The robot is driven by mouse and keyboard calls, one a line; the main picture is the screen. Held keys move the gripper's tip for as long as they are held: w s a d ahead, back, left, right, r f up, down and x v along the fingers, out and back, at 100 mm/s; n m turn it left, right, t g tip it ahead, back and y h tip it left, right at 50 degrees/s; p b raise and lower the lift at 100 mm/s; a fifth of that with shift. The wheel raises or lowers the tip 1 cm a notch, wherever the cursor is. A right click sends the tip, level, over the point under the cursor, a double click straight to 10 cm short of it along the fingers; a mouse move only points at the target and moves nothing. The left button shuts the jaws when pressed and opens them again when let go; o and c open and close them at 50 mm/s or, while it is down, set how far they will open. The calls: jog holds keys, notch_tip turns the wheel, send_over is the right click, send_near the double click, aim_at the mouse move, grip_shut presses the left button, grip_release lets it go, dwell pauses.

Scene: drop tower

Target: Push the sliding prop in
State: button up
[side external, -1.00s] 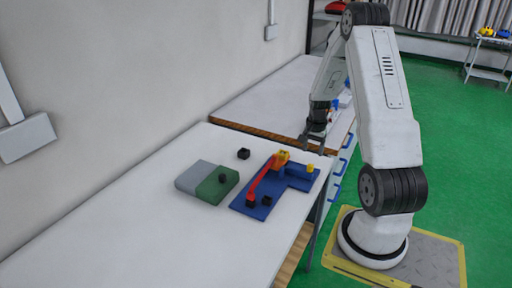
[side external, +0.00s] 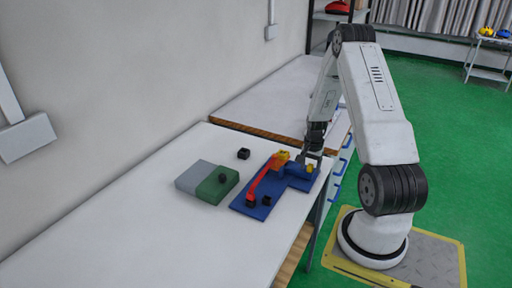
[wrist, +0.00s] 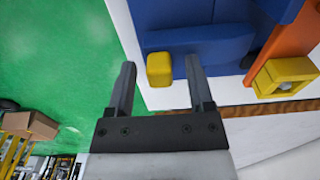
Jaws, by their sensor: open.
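The blue drop-tower base (side external: 246,207) lies on the white table. A small yellow block, seemingly the sliding prop's end (side external: 310,169), sits at the right end of its raised blue part (side external: 297,180). In the wrist view the yellow block (wrist: 159,69) shows between my fingertips, against the blue part (wrist: 205,45). My gripper (side external: 313,159) is open and empty, pointing down close at the yellow block. I cannot tell whether a finger touches it. A red-orange ramp (side external: 263,180) with a yellow piece (side external: 282,156) at its top stands left of it.
A black block (side external: 267,200) sits on the base near the ramp's low end. Left are a grey block (side external: 193,175), a green block (side external: 213,190) with a dark piece (side external: 222,178) on it, and a black cube (side external: 243,153). The table's front left is clear.

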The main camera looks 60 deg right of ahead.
grip_shut()
dwell(1.4)
